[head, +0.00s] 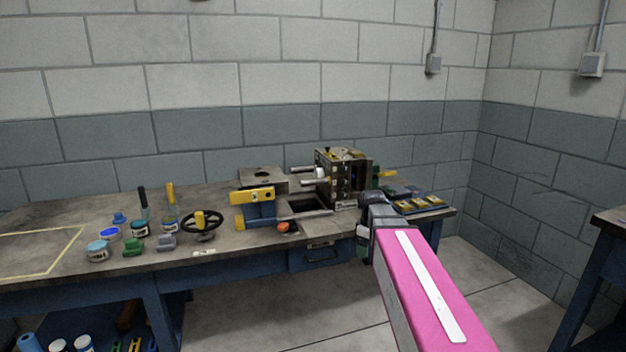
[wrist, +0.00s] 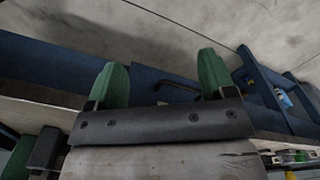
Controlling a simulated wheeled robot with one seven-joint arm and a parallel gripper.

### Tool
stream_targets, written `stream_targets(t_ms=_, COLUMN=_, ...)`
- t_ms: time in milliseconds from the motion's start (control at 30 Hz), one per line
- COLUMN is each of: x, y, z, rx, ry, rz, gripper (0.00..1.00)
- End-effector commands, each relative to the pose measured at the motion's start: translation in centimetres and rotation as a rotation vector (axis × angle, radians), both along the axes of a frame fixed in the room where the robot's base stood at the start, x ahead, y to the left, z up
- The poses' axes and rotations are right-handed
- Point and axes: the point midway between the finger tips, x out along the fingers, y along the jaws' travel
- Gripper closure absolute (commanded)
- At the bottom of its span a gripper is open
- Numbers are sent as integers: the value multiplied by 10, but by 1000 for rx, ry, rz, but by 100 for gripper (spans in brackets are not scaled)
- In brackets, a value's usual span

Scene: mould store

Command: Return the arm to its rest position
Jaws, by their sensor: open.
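In the wrist view the two green fingers of my gripper (wrist: 162,82) stand well apart with nothing between them. Behind them are a blue bench part and a dark bar-like handle. In the head view my pink arm reaches from the lower right to the bench's front edge near its right end. My gripper is mostly hidden there behind the arm's end, so its exact distance from the bench cannot be told.
The workbench (head: 60,278) carries a mould block (head: 343,178), a blue-and-yellow vise-like fixture (head: 257,210), a handwheel (head: 202,225), several jars and a tray (head: 425,205) of yellow pieces. A drawer (head: 320,257) is under the bench. Another table (head: 608,217) stands right; floor between is clear.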

Motion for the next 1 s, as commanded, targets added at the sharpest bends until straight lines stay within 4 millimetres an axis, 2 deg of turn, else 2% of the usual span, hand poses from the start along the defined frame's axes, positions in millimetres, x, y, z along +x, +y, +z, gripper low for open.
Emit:
stream_targets(t_ms=33, x=-16, y=0, z=-19, rx=0, ry=6, rz=-76, gripper=24)
stream_targets(t_ms=100, x=-29, y=0, z=-40, rx=0, ry=8, rz=-187, gripper=24)
stream_targets(t_ms=300, x=-72, y=0, z=-97, rx=0, ry=11, rz=-505, gripper=24)
stream_targets(t_ms=500, x=-109, y=0, z=-137, rx=0, ry=12, rz=-772, gripper=24)
stream_targets(t_ms=700, x=-125, y=0, z=-154, rx=2, ry=10, rz=-903, gripper=24)
stream_targets(t_ms=1000, x=-125, y=0, z=-156, rx=2, ry=9, rz=-920, gripper=24)
